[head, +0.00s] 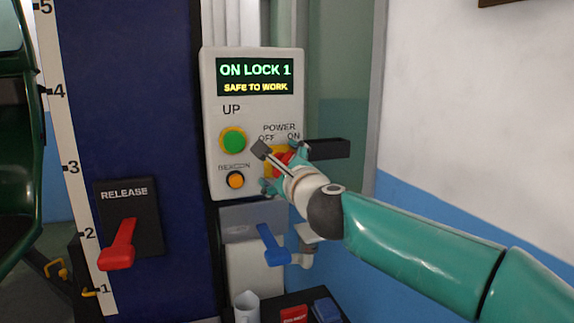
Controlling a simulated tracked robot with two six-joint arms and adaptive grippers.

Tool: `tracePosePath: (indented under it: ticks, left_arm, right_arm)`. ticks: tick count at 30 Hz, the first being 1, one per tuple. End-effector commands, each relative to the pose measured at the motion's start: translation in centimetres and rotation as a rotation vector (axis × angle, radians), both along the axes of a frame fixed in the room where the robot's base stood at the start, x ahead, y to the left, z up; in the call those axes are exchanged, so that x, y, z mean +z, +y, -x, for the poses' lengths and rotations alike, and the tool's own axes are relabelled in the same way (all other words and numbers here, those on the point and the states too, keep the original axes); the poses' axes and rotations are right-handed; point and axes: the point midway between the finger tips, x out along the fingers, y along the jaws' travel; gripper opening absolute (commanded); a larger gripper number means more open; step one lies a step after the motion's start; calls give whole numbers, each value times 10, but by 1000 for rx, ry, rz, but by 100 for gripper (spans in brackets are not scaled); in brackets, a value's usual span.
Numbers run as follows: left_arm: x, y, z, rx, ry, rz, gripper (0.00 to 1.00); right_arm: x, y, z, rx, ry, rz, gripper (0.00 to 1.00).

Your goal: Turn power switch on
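The power switch (283,158) is a red rotary knob on a yellow plate, low on the right of the grey control box (210,120). "POWER OFF ON" is printed above it. My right gripper (265,168) is in front of the knob, its fingers spread apart above and below. It partly hides the knob, so I cannot tell whether the fingers touch it or which way it points. The box's display (255,77) is lit and reads "ON LOCK 1, SAFE TO WORK". My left gripper is not in view.
A green UP button (233,140) and an orange BEACON button (236,180) sit left of the switch. A black bar (328,148) sticks out to its right. A blue lever (272,245) is below; a red release lever (119,245) is at left.

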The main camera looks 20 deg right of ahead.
Motion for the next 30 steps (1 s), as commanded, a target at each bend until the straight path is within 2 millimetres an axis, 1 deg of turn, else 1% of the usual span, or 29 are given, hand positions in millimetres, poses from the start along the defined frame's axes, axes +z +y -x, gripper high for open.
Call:
tracePosePath:
  ticks: [7,11,14,16,24,27,30]
  left_arm:
    - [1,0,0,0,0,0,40]
    - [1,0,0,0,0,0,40]
    - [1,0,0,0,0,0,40]
    - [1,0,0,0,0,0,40]
    - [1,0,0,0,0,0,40]
    - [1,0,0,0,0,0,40]
    - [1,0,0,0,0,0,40]
  right_arm:
    - [3,-1,1,-3,-4,1,90]
    - [4,-2,9,-3,-5,2,90]
    - [4,-2,21,-2,-6,2,90]
    - [4,-2,32,-2,-7,3,90]
    - [3,-4,87,0,-5,1,90]
    - [3,-5,103,-1,-6,0,90]
    - [2,-5,113,-1,-4,-1,90]
